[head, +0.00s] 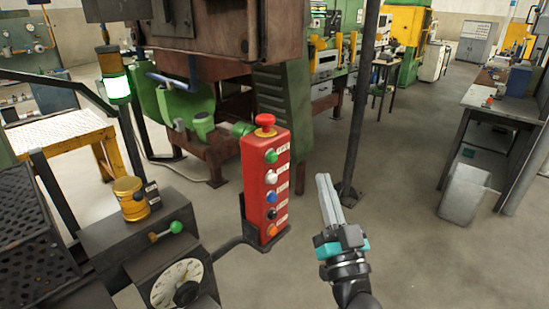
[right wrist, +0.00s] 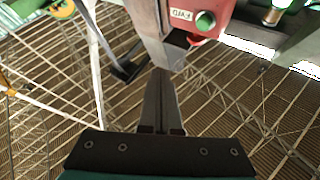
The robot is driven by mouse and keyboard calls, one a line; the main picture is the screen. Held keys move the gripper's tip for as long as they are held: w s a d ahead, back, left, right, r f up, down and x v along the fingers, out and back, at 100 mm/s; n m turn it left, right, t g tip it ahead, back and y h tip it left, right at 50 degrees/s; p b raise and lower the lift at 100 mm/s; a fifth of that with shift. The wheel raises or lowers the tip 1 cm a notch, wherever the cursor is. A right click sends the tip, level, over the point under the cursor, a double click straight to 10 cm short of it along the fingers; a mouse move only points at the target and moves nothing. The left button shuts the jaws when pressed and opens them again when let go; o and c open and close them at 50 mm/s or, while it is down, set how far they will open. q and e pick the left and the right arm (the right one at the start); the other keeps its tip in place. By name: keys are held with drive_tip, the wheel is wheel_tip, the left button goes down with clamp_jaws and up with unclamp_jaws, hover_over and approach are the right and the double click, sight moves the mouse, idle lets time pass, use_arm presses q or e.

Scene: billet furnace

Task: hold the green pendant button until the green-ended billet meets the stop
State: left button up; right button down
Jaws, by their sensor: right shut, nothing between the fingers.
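The red pendant (head: 254,190) stands upright in the middle of the head view. Its green button (head: 271,156) is the upper one of a column of several buttons, below a red mushroom knob (head: 265,120). In the right wrist view the green button (right wrist: 205,20) shows at the top, beside a label reading FWD. My right gripper (head: 324,180) is shut and empty, to the right of the pendant and apart from the button. Its closed fingers (right wrist: 160,75) point up toward the pendant in the right wrist view. I cannot make out the green-ended billet or the stop. My left gripper is out of view.
A lamp post with a lit green-white band (head: 117,88) stands at left. A control box with a dial (head: 178,284) and a green-knobbed lever (head: 176,227) lies left of the pendant. A dark post (head: 358,120) rises behind my right gripper. Floor at right is open before a bench (head: 500,100).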

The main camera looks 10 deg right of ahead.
sight(272, 157)
drive_tip(key=w+a+b, duration=0.1)
drive_tip(key=w+a, duration=0.4)
drive_tip(key=w, duration=0.2)
drive_tip(key=shift+a+b, duration=0.2)
drive_tip(key=shift+b, duration=0.2)
idle(1.8)
drive_tip(key=shift+w+a, duration=0.25)
drive_tip(key=shift+w, duration=0.05)
